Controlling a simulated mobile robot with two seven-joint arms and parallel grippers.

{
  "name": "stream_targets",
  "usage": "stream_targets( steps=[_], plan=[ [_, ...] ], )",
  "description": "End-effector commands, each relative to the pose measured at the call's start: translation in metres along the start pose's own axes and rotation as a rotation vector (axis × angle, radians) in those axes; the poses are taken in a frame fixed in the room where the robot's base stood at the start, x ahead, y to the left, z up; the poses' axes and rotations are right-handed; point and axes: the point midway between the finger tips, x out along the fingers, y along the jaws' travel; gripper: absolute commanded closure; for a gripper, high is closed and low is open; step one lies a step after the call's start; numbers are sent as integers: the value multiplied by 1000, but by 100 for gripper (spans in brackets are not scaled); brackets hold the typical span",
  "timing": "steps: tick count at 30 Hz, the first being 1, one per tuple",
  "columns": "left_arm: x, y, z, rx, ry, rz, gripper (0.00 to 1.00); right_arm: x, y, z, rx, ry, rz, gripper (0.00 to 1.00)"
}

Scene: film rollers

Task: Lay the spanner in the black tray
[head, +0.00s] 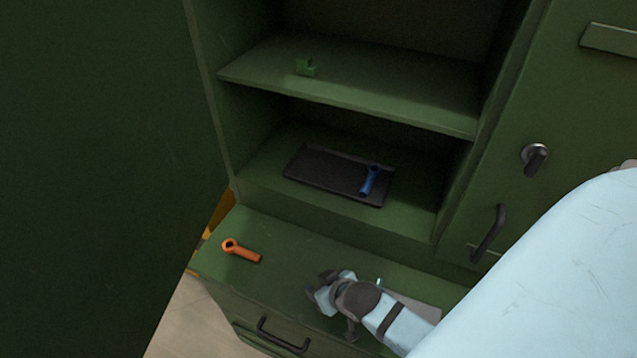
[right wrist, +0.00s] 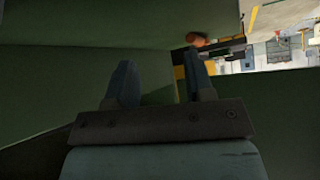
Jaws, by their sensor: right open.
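An orange spanner (head: 242,251) with a ring end lies on the green cabinet's front ledge, at its left. Its orange end also shows in the right wrist view (right wrist: 198,39), above and beyond the right finger. The black tray (head: 318,170) lies on the lower shelf inside the cabinet, and a blue spanner-like tool (head: 370,181) lies in its right part. My right gripper (head: 323,287) is above the ledge, to the right of the orange spanner and apart from it. In the right wrist view its fingers (right wrist: 160,80) are apart with nothing between them. My left gripper is not in view.
A large dark green panel (head: 90,150) fills the left side. A drawer handle (head: 284,338) is below the ledge. A knob (head: 535,158) and handle (head: 489,233) are at right. The ledge between spanner and gripper is clear.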

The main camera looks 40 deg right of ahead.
Motion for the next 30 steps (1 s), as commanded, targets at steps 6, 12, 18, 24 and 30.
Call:
stream_targets(
  steps=[6,12,18,24,30],
  plan=[
    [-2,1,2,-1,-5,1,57,-26,-50,45,-150,152,-140,51],
    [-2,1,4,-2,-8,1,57,-32,-58,50,-174,191,-160,51],
    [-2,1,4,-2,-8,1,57,-32,-58,50,-173,190,-159,51],
    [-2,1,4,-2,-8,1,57,-31,-58,50,-173,189,-159,56],
    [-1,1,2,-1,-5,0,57,-31,-58,49,-173,189,-159,57]
  ],
)
